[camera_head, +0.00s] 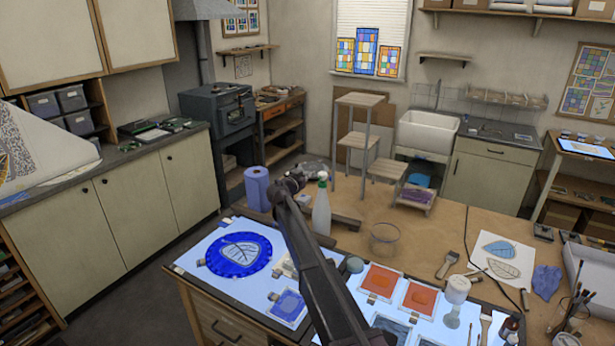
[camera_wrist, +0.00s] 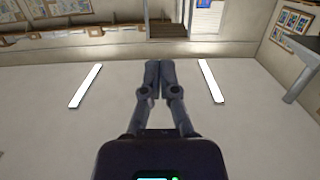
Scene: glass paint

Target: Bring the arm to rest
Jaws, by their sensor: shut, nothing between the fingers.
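My gripper (camera_wrist: 160,80) shows in the wrist view with its two dark fingers side by side and touching. Nothing is between them. Beyond the fingers the wrist view shows a pale ceiling and the room upside down, so no worktop lies before them. In the head view my dark arm (camera_head: 312,255) rises from the bottom edge over the worktop, with its far end near the spray bottle (camera_head: 321,210). The fingers cannot be made out clearly there.
A blue round glass piece (camera_head: 238,273) lies on the lit panel left of my arm. Orange panes (camera_head: 381,280), a glass beaker (camera_head: 384,246) and a white jar (camera_head: 457,290) are to its right. A blue roll (camera_head: 257,190) stands behind. Bare wood (camera_head: 425,235) shows at centre right.

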